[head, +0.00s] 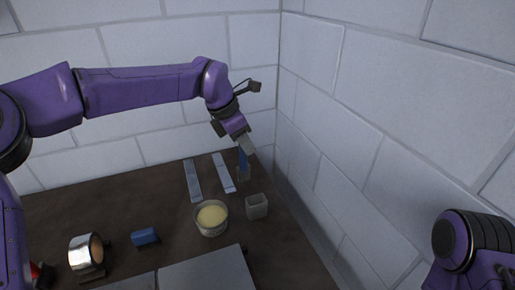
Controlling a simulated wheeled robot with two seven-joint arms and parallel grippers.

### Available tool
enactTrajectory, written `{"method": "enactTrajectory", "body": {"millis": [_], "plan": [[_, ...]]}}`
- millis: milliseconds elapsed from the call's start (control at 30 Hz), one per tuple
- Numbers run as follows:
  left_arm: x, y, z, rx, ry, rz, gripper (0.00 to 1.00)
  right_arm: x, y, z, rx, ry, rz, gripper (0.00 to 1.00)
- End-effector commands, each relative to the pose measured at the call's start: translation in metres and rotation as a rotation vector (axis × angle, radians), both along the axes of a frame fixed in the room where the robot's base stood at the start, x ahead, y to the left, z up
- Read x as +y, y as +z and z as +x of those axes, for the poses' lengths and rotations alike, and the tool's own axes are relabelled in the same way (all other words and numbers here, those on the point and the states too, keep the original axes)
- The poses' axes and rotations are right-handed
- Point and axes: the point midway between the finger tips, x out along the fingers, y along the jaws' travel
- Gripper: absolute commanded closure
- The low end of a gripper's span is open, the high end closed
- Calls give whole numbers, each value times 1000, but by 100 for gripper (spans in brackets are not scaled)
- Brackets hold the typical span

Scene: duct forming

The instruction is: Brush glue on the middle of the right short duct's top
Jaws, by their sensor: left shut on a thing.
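Two narrow pale grey-blue strips, which look like the short ducts, lie side by side at the back of the table: the left short duct (193,181) and the right short duct (223,172). The brush points down, just right of the right short duct. Its grey-brown lower end is small, and I cannot tell whether it touches anything. A round bowl of pale yellow glue (212,216) stands in front of the strips. My right gripper is out of view.
A grey open-topped square holder (257,207) stands right of the bowl, near the right wall. A blue block (145,237) and a shiny metal ring on a stand (84,253) are at the front left. Grey flat panels (205,273) lie at the front edge.

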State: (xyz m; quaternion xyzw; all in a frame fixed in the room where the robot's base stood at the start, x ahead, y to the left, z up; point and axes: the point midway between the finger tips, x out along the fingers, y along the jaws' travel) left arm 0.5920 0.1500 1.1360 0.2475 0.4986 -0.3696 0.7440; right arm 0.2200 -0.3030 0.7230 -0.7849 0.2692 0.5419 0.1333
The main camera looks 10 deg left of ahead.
Motion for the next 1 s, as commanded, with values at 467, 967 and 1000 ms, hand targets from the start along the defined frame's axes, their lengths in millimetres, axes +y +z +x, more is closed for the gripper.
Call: {"method": "enactTrajectory", "body": {"millis": [467,967,1000], "plan": [[88,-25,-70,2,-24,-2,100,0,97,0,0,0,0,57],[84,-68,-69,0,-56,0,100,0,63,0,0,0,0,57],[84,-73,-69,0,-56,0,100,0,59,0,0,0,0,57]]}}
